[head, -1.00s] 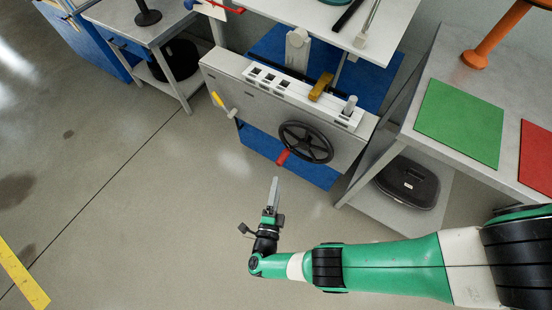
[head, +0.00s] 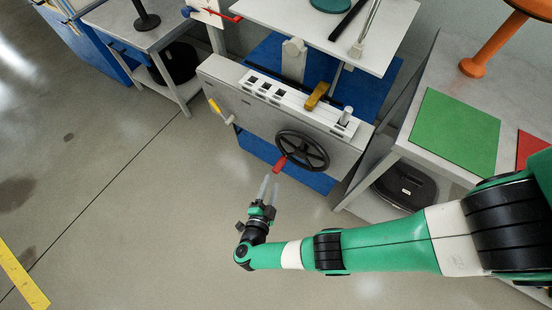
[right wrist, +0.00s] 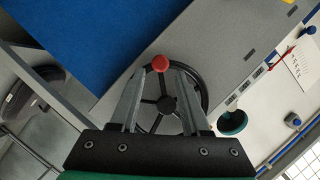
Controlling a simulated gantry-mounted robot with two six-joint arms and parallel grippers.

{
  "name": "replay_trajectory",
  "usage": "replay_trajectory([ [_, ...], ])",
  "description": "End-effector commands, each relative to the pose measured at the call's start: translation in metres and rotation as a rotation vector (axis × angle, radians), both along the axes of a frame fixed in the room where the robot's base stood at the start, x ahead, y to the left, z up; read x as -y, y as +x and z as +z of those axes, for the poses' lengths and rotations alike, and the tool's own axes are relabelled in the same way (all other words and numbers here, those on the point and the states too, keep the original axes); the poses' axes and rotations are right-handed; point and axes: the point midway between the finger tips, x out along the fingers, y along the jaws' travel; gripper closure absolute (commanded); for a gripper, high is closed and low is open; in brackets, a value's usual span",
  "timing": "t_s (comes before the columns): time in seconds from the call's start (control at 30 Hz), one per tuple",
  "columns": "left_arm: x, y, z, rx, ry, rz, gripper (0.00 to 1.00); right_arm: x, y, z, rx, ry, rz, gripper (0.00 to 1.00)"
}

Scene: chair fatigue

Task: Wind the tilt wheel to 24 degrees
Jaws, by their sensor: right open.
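The tilt wheel (head: 302,150) is a black spoked handwheel on the front of a grey cabinet. Its red handle (head: 280,164) sticks out at the wheel's lower left in the head view. My right gripper (head: 269,187) is open and empty, a little in front of and below the red handle, apart from it in the head view. In the right wrist view the wheel (right wrist: 160,108) lies behind the two fingers, and the red handle (right wrist: 160,63) shows between and just beyond the fingertips. I see no readable angle scale. My left gripper is not in view.
The grey cabinet (head: 222,78) also carries a yellow lever (head: 214,105) left of the wheel and a white slotted strip on top. A bench with a green mat (head: 455,130) stands right. The floor in front is clear.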

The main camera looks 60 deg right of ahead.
Motion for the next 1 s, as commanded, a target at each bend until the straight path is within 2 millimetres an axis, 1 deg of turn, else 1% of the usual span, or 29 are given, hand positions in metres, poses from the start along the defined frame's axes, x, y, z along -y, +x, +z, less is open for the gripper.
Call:
replay_trajectory([
  [0.3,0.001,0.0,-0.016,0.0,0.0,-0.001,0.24,0.066,0.012,-0.021,-0.001,-0.001,-0.007,0.54],
  [0.4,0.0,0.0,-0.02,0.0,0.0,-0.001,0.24,0.083,0.015,-0.025,0.001,-0.001,-0.006,0.54],
  [0.5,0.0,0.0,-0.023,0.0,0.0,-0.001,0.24,0.094,0.018,-0.027,0.0,-0.002,-0.004,0.54],
  [0.57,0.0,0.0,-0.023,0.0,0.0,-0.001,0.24,0.098,0.019,-0.027,0.0,-0.002,-0.002,0.54],
  [0.83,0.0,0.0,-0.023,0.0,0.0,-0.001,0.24,0.1,0.02,-0.026,0.0,-0.001,0.0,0.54],
  [0.87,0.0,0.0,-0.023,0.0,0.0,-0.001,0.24,0.1,0.02,-0.026,0.0,-0.001,0.0,0.57],
  [1.0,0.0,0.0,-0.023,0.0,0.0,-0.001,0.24,0.1,0.02,-0.026,0.0,-0.001,0.0,0.82],
])
